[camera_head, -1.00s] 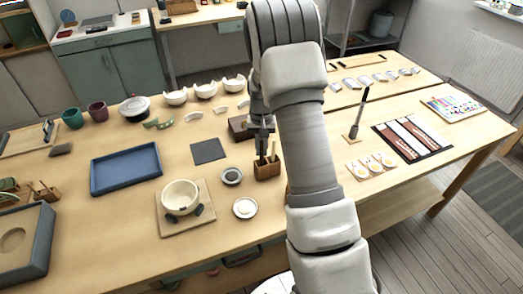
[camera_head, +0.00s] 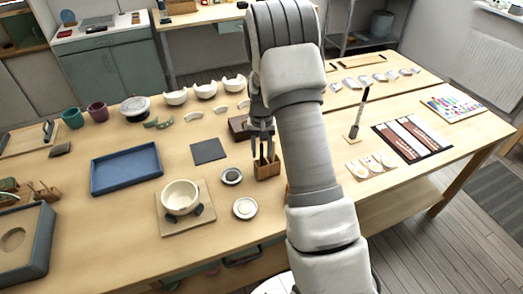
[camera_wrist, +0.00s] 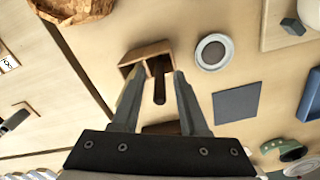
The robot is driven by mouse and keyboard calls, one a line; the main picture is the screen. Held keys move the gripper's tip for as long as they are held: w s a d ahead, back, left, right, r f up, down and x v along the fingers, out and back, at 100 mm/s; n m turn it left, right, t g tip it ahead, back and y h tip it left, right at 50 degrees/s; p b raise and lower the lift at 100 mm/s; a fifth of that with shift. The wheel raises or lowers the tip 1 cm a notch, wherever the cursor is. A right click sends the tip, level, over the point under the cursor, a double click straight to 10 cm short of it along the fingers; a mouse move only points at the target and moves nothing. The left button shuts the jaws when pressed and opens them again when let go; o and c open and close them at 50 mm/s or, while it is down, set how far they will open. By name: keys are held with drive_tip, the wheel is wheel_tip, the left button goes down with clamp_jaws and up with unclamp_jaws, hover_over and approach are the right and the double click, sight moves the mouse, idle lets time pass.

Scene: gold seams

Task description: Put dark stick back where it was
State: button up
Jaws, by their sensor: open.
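A small wooden holder (camera_head: 268,172) stands on the table near its middle, partly behind my arm. It also shows in the wrist view (camera_wrist: 146,52). The dark stick (camera_wrist: 159,88) rises from the holder's opening, between my fingers and apart from both in the wrist view. My gripper (camera_head: 264,150) is open just above the holder, and its fingers spread either side of the stick in the wrist view (camera_wrist: 156,88). A lighter, yellowish stick (camera_wrist: 131,88) partly shows beside the left finger. The sticks' lower ends are hidden inside the holder.
Two small round dishes (camera_head: 231,176) (camera_head: 245,208) and a dark square mat (camera_head: 208,151) lie left of the holder. A cream bowl (camera_head: 181,197) sits on a board. A brown block (camera_head: 239,128) is close behind the gripper. A blue tray (camera_head: 126,168) lies further left.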

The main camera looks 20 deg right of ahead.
wheel_tip(320, 180, up, 12)
drive_tip(key=shift+f, duration=0.15)
drive_tip(key=s+a+r+n+t, duration=0.1)
drive_tip(key=s+a+r, duration=0.2)
drive_tip(key=s+r, duration=0.35)
drive_tip(key=s+a+r+n+t, duration=0.1)
drive_tip(key=s+a+r+t, duration=0.1)
drive_tip(key=s+a+r, duration=0.35)
drive_tip(key=s+a+r+n+t, duration=0.1)
drive_tip(key=s+r, duration=0.1)
drive_tip(key=s, duration=0.6)
drive_tip(key=s+a+r+n+t, duration=0.1)
drive_tip(key=s+r, duration=0.1)
drive_tip(key=s, duration=0.6)
drive_tip(key=shift+s+a+r+n+t, duration=0.15)
drive_tip(key=shift+r+n+t, duration=0.15)
